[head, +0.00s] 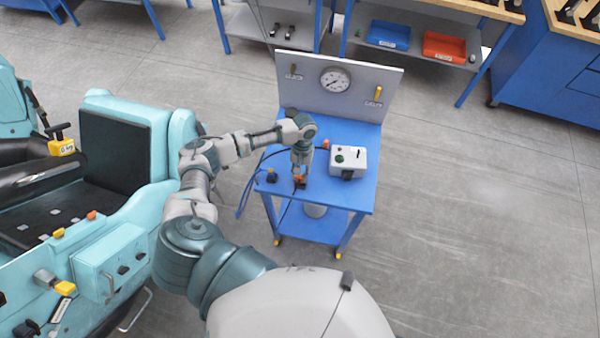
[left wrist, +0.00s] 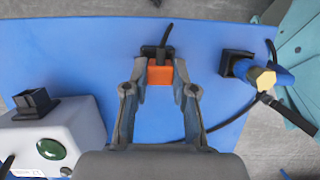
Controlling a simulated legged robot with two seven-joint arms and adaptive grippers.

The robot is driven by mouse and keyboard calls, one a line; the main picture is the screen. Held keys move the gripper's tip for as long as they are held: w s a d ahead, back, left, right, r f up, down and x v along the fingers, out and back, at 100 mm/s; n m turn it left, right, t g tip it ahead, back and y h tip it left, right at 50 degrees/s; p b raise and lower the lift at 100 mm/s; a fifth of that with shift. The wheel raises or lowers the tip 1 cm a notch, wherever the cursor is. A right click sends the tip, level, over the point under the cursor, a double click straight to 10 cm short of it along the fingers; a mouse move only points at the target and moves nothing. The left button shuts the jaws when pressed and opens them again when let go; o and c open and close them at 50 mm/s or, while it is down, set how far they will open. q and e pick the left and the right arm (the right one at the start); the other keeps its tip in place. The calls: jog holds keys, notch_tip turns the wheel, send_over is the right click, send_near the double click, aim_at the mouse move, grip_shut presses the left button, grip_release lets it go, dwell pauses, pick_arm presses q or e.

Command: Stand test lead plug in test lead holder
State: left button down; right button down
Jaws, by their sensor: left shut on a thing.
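The test lead plug, an orange block (left wrist: 160,72), is between the fingertips of my left gripper (left wrist: 161,80), which is shut on it. A black cable runs from it toward the table's edge. A black holder (left wrist: 149,51) shows right behind the plug; whether the plug sits in it or only in front of it I cannot tell. In the head view my left gripper (head: 299,177) points down at the front of the blue cart top, with a small bit of orange at its tips. My right gripper is not in view.
A second black holder (left wrist: 232,62) with a blue and yellow connector (left wrist: 262,76) stands beside the plug. A grey box (head: 348,160) with a green button stands on the blue cart (head: 345,199). A grey panel (head: 308,89) with a gauge rises at the back.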

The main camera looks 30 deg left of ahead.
pick_arm(q)
jog(key=shift+f, duration=0.7)
jog(key=c, duration=0.9)
grip_release()
jog(key=shift+o, duration=0.2)
jog(key=v, duration=1.2)
jog(key=shift+w+a+f, duration=0.1)
